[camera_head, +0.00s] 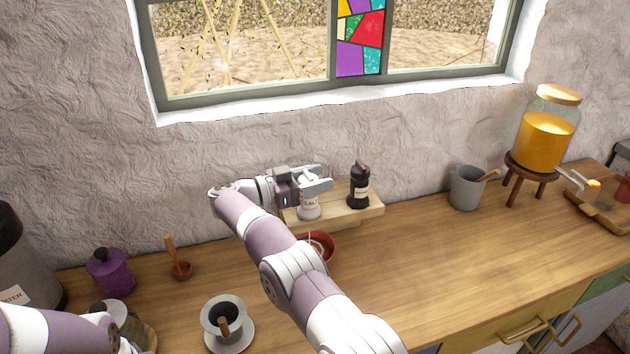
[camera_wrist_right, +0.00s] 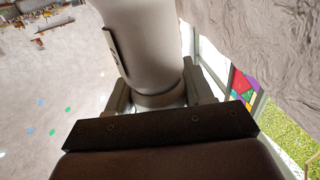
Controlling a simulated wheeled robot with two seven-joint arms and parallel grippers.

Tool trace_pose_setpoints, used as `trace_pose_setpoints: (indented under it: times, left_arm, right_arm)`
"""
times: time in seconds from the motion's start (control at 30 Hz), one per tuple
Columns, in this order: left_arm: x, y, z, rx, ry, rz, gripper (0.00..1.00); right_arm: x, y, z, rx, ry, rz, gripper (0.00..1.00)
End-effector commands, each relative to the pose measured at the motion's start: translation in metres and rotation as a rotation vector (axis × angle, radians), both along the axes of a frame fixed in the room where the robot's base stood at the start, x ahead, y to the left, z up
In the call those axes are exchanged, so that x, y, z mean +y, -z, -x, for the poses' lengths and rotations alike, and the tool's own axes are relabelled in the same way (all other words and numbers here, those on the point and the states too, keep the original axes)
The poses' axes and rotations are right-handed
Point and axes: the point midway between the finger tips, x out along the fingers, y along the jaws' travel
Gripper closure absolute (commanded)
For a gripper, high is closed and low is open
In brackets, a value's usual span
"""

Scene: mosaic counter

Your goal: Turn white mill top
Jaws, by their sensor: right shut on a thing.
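The white mill (camera_head: 309,209) stands upright on a small wooden riser (camera_head: 350,216) against the wall, with dark lettering on its body. My right gripper (camera_head: 315,183) reaches in from the left and is shut on its top. In the right wrist view, the white mill (camera_wrist_right: 150,45) fills the upper middle, and its narrower part sits between the two fingers of my right gripper (camera_wrist_right: 160,100). A black mill (camera_head: 358,187) stands upright to the right on the same riser, apart from the gripper. My left arm shows at the lower left, but its gripper does not.
A red bowl (camera_head: 323,245) sits before the riser, partly behind my right arm. A grey cup (camera_head: 224,318) on a saucer, a purple jar (camera_head: 110,272) and a small wooden-handled pot (camera_head: 180,270) stand left. A grey crock (camera_head: 465,188) and drink dispenser (camera_head: 545,135) stand right. The counter's right middle is clear.

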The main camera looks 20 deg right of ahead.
Motion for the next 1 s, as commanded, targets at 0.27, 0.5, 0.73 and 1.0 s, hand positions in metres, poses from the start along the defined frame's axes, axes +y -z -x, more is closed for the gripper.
trace_pose_setpoints:
  times: [0.27,0.5,0.73,1.0]
  left_arm:
    - [0.0000,0.0010,0.0000,0.000,0.000,0.000,0.66]
    - [0.0000,0.0010,0.0000,0.000,0.000,0.000,0.66]
    - [0.0000,0.0010,0.0000,0.000,0.000,0.000,0.66]
    - [0.0000,0.0006,0.0000,0.000,0.000,0.000,0.66]
  right_arm:
    - [-0.0001,-0.0010,0.0000,-0.002,0.014,0.001,0.79]
    - [0.0000,-0.0009,0.0000,-0.001,0.014,0.001,0.79]
    - [0.0000,-0.0006,-0.0001,-0.001,0.013,0.001,0.27]
    - [-0.0030,-0.0006,-0.0007,0.000,0.013,0.001,0.27]
